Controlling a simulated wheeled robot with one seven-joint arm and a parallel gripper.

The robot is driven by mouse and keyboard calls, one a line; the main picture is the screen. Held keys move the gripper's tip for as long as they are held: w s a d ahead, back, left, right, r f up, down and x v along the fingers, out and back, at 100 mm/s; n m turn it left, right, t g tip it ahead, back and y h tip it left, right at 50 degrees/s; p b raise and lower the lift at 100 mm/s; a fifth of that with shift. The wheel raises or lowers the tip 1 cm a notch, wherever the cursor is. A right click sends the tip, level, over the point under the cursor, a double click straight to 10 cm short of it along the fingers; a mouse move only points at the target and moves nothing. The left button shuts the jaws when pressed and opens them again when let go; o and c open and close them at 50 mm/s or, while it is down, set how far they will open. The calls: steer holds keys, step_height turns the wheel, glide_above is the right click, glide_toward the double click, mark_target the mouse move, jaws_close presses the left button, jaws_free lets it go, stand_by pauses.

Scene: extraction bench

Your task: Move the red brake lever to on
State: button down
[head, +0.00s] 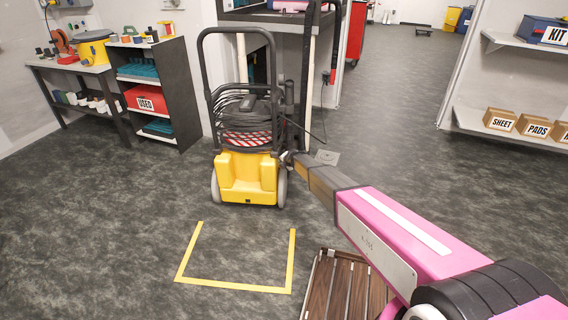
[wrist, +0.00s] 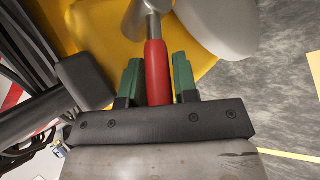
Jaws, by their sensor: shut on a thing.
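The red brake lever (wrist: 156,72) shows in the wrist view, a red grip on a grey metal rod. It sits between the two green fingers of my gripper (wrist: 156,82), which is shut on it. In the head view, the yellow extraction machine (head: 247,172) with a black handle frame stands on the floor, and my arm reaches to its right side. The lever and my fingertips are too small or hidden to make out in the head view. I cannot tell whether the lever is at on or off.
Yellow tape (head: 235,287) marks a square on the floor in front of the machine. A slatted wooden rack (head: 335,290) lies under my arm. A dark shelf unit (head: 183,90) stands at left, a wall shelf (head: 510,133) with boxes at right. Open floor lies between.

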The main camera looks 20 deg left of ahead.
steer(key=shift+f+t, duration=0.2)
steer(key=shift+t, duration=0.1)
steer(key=c, duration=1.2)
jaws_free()
steer(key=shift+o, duration=0.2)
steer(key=shift+s, duration=0.1)
steer(key=v, duration=1)
steer(key=shift+d+r, duration=0.25)
steer(key=shift+d, duration=0.05)
steer(key=shift+s, duration=0.15)
